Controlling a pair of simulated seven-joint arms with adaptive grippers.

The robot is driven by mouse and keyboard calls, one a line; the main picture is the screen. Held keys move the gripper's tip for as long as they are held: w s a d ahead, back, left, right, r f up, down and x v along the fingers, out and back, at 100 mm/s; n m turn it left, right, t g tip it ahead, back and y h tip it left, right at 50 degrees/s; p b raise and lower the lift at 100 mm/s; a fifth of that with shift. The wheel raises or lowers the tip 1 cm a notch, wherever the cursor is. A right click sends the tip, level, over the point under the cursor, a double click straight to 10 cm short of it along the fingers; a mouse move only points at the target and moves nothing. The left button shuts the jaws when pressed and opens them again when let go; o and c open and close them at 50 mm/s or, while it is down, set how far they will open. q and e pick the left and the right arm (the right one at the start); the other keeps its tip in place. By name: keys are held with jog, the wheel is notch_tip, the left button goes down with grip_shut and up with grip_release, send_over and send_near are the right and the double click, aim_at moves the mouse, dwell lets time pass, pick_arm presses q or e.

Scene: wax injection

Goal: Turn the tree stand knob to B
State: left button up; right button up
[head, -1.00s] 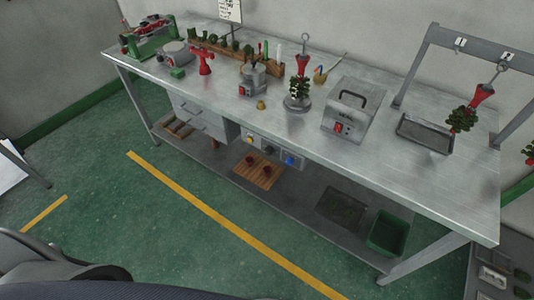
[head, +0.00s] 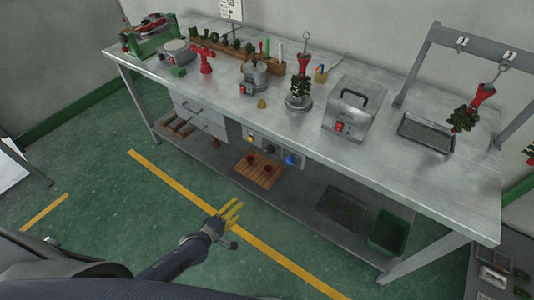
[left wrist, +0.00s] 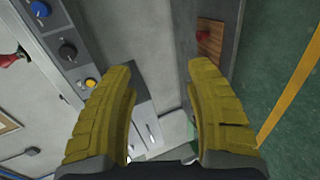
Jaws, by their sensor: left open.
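The tree stand (head: 298,103) is a round metal base on the bench, carrying a green wax tree with a red top. I cannot make out a letter B or which knob is the stand's. A panel under the bench's front edge has a yellow knob (head: 250,136), a black knob (head: 268,147) and a blue knob (head: 289,158). The left wrist view also shows the yellow (left wrist: 91,84), black (left wrist: 68,50) and blue (left wrist: 40,9) knobs. My left gripper (head: 231,209), with yellow fingers, is open and empty, over the floor in front of the bench, apart from the panel. My right gripper is out of view.
A metal box with a handle (head: 351,106) stands right of the tree stand. A small grey machine (head: 253,82) stands left of it. The floor before the bench is clear.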

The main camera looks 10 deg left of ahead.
aim_at(268, 152)
pick_arm(q)
jog(key=w+d+r+n+t, duration=0.2)
jog(key=r+n, duration=0.5)
jog(key=n, duration=0.2)
jog(key=w+d+r+n+t, duration=0.1)
jog(key=r+n+t, duration=0.1)
jog(key=r+n, duration=0.6)
jog(key=x, duration=1.7)
jog(key=shift+w+d, duration=0.15)
jog(key=shift+d, duration=0.2)
jog(key=shift+c, duration=0.4)
grip_shut()
